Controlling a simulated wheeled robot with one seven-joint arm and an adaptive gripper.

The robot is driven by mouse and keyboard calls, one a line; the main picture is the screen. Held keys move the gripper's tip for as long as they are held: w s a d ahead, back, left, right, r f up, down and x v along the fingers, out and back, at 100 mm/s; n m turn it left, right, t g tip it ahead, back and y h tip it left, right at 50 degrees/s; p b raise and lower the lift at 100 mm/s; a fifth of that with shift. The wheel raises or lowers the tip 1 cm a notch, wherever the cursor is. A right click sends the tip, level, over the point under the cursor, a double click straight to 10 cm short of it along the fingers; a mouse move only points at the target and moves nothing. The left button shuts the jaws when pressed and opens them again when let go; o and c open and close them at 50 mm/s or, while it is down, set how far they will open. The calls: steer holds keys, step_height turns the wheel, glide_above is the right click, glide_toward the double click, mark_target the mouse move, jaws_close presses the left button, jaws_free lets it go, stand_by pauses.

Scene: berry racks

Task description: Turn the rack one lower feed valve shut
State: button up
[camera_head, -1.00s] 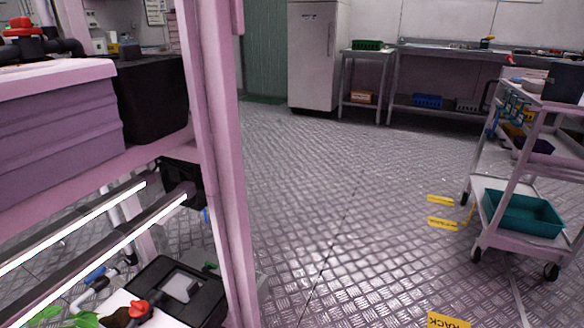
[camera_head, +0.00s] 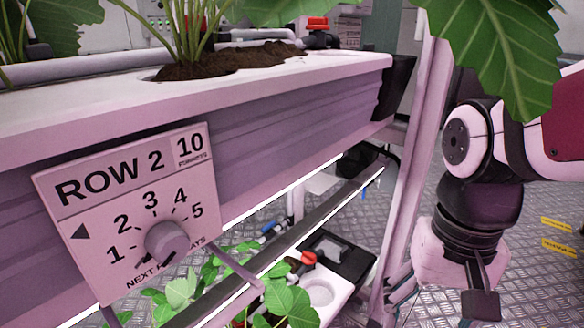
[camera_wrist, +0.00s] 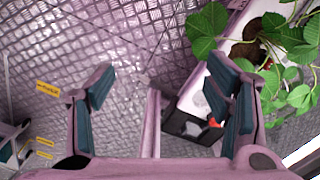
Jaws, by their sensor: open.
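The lower feed valve (camera_head: 308,258) has a red handle and sits at the end of the lower white planter, beside a black box, in the head view. In the wrist view a small red piece of the valve (camera_wrist: 214,123) shows near my right finger, which hides part of that area. Its exact handle angle is too small to tell. My gripper (camera_wrist: 160,100) is open and empty, its fingers wide apart over the floor and rack post, apart from the valve. In the head view my arm hangs right of the rack post.
An upper red valve (camera_head: 317,23) stands on the upper planter (camera_head: 245,140), which carries a ROW 2 sign (camera_head: 85,225) with a dial. The pink rack post (camera_head: 412,165) stands between my arm and the planters. Leaves hang around the lower planter. Floor at right is clear.

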steer(key=w+a+f+m+y+p, duration=0.1)
steer(key=w+a+f+m+y, duration=0.1)
steer(key=w+a+f, duration=0.35)
steer(key=w+a+f+m+y, duration=0.1)
steer(key=w+a+f, duration=0.2)
steer(key=w+f, duration=0.4)
steer(key=m+t+y+p, duration=0.2)
steer(key=m+t+y, duration=0.65)
steer(key=m, duration=1.15)
glide_toward(270, 226)
steer(key=shift+h, duration=0.35)
steer(key=b+x, duration=0.5)
steer(key=x, duration=0.3)
steer(key=shift+a+r, duration=0.15)
steer(key=shift+a, duration=0.15)
steer(key=shift+m, duration=0.3)
steer(key=c, duration=1.1)
